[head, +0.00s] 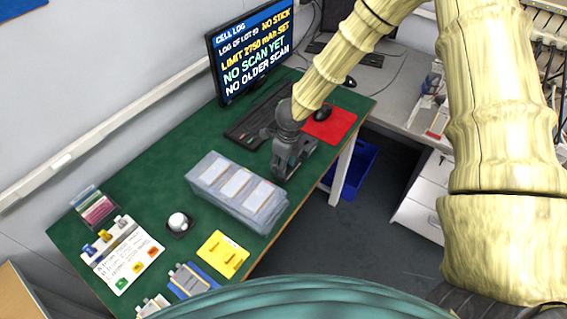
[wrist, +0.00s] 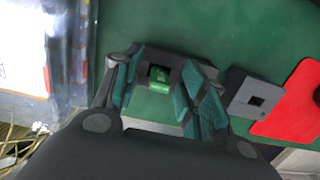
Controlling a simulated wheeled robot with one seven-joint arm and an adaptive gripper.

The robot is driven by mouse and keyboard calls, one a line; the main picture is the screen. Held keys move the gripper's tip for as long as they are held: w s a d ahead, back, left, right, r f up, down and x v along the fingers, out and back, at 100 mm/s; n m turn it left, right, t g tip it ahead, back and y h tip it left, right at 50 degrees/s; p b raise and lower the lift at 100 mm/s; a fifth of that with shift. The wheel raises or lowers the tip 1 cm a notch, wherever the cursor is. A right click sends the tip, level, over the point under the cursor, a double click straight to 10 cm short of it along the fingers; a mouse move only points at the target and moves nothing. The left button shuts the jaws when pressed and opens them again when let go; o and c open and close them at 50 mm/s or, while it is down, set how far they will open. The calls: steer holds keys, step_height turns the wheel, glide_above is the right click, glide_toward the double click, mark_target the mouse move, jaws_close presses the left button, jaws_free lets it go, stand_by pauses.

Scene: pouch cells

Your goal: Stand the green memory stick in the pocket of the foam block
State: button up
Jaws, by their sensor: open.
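The green memory stick (wrist: 159,80) shows in the wrist view between the two fingers of my gripper (wrist: 166,68). My gripper is open, with a finger on either side of the stick; I cannot tell whether either touches it. A dark grey piece lies just behind the stick, partly covered by the fingers. The grey foam block (wrist: 239,100) with a square pocket (wrist: 257,101) is to the right of the fingers, near the red mat. In the head view my gripper (head: 286,168) is low over the table's right part, and the stick is hidden there.
A clear lidded case (head: 236,192) stands left of my gripper. The red mat (head: 330,123) with a mouse (head: 322,113), a keyboard (head: 258,113) and a monitor (head: 250,55) are behind. A yellow pad (head: 222,254) and a card (head: 123,257) lie at the front left.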

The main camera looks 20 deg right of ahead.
steer(key=shift+r, duration=0.1)
step_height(320, 180, up, 12)
steer(key=s, duration=0.1)
steer(key=shift+d, duration=0.45)
steer(key=shift+s+f, duration=0.15)
steer(key=shift+f, duration=0.1)
